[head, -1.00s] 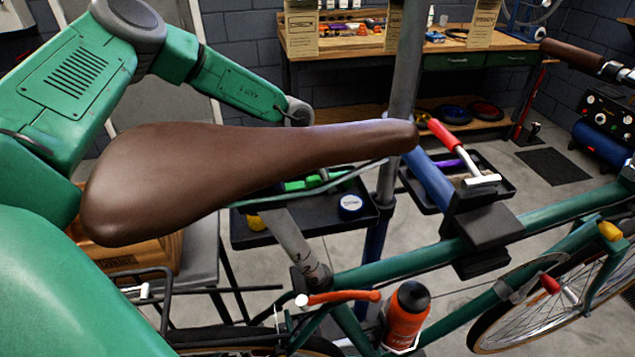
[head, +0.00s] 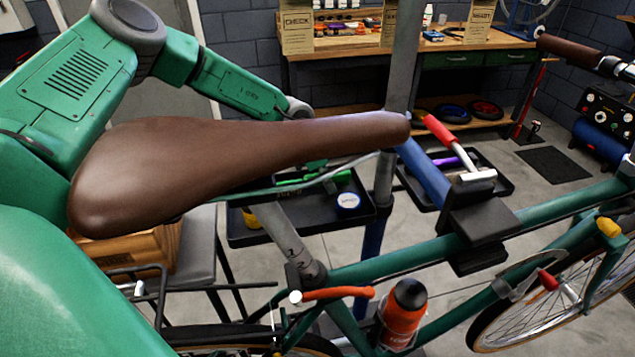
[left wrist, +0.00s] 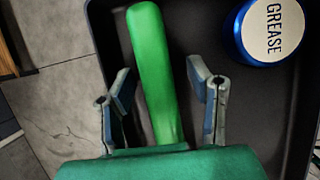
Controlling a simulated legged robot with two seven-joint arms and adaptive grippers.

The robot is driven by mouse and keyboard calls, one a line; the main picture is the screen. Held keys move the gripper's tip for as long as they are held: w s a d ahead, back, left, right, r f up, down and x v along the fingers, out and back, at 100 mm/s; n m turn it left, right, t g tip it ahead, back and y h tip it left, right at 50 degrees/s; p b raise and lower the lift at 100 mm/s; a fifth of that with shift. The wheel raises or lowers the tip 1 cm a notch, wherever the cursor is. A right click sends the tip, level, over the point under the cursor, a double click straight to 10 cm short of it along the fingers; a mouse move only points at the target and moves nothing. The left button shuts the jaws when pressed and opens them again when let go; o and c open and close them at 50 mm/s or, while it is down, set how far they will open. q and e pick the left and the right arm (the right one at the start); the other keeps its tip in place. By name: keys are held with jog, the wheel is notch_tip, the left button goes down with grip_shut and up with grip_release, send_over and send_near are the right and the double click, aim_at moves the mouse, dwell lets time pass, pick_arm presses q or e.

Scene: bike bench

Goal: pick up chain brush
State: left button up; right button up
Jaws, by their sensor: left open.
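The chain brush shows in the left wrist view as a bright green handle (left wrist: 150,40) lying in a black tray (left wrist: 265,115). My left gripper (left wrist: 161,84) is open, with one finger on each side of the handle. A gap shows between the handle and each finger, so it is not gripped. The handle's near end is hidden behind my green gripper body. In the head view the brown saddle (head: 230,165) hides most of my left gripper and part of the tray (head: 250,237). My right gripper is in neither view.
A blue grease tin with a white lid (left wrist: 268,30) sits in the tray, right of the brush; it also shows in the head view (head: 348,201). The green bike frame (head: 400,262) and the stand post (head: 385,180) are close by. A second tray (head: 500,190) stands further right.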

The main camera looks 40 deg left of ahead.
pick_arm(q)
grip_shut()
